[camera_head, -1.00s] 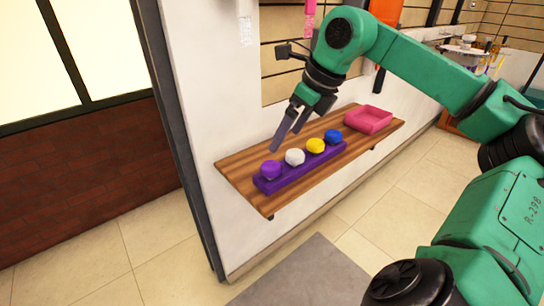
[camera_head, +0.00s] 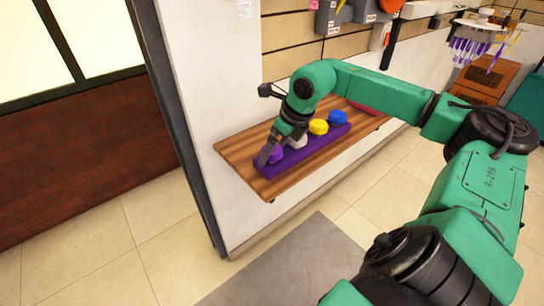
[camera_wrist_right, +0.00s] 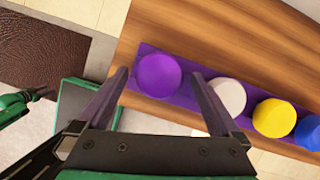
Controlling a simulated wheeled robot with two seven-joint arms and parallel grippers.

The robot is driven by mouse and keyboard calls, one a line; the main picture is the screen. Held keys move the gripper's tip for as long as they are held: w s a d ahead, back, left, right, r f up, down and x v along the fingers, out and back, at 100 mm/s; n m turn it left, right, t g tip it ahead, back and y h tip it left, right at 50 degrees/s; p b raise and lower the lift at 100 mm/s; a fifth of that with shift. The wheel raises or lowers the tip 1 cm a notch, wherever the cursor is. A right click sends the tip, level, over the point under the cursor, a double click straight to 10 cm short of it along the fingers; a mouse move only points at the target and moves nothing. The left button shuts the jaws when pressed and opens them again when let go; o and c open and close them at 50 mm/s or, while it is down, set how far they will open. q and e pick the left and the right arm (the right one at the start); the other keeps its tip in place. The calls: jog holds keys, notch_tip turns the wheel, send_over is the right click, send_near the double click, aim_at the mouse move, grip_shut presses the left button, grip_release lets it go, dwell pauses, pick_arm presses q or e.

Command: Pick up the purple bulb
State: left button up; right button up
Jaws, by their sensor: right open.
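The purple bulb (camera_head: 276,156) sits at the near left end of a purple holder (camera_head: 312,150) on the wooden shelf. It also shows in the right wrist view (camera_wrist_right: 159,75) as a round purple top. My right gripper (camera_wrist_right: 158,76) is open, with one finger on each side of the bulb in that view; I cannot tell whether they touch it. In the head view the right gripper (camera_head: 265,156) is down at the bulb and partly covers it. My left gripper is not in the head view; a green and dark arm part (camera_wrist_right: 22,103) shows at the wrist view's left edge.
A white bulb (camera_wrist_right: 227,96) stands close beside the right finger. Yellow (camera_head: 318,127) and blue (camera_head: 338,117) bulbs follow along the holder. A pink tray (camera_head: 365,107) lies behind my arm. The wooden shelf (camera_head: 240,152) is bare at its left end, by the white wall.

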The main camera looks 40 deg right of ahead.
jog(key=shift+r, duration=0.1)
jog(key=c, duration=1.4)
